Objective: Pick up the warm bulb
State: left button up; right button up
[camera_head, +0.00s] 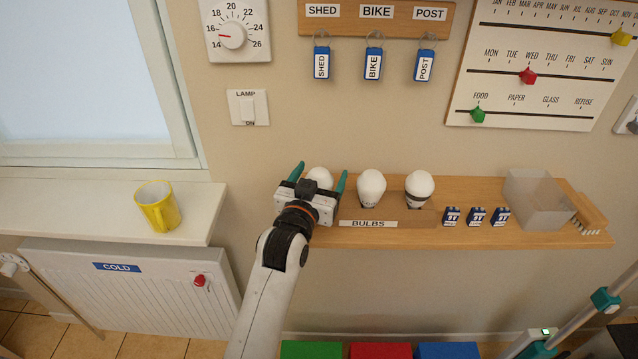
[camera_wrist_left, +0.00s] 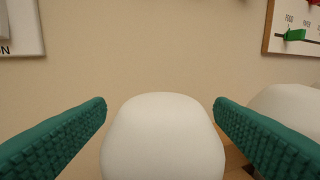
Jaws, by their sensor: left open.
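Three white bulbs stand in a row on a wooden wall shelf (camera_head: 400,235) behind a BULBS label: a left bulb (camera_head: 319,174), a middle bulb (camera_head: 371,186) and a right bulb (camera_head: 419,186). I cannot read which one is warm. My left gripper (camera_head: 320,177) is open at the left bulb, one teal finger on each side. In the left wrist view the same bulb (camera_wrist_left: 163,140) sits between the open fingers, with a gap visible near each fingertip. Its base is hidden. Another bulb (camera_wrist_left: 290,115) shows behind the right finger.
Several small blue boxes (camera_head: 476,216), a translucent bin (camera_head: 535,200) and a brush (camera_head: 589,214) stand on the shelf's right part. A yellow mug (camera_head: 158,207) stands on the windowsill. Key tags (camera_head: 373,64) hang above. A lamp switch (camera_head: 248,107) is on the wall.

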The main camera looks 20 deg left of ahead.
pick_arm(q)
jog(key=shift+w, duration=0.55)
jog(key=shift+s, duration=0.1)
jog(key=c, duration=1.1)
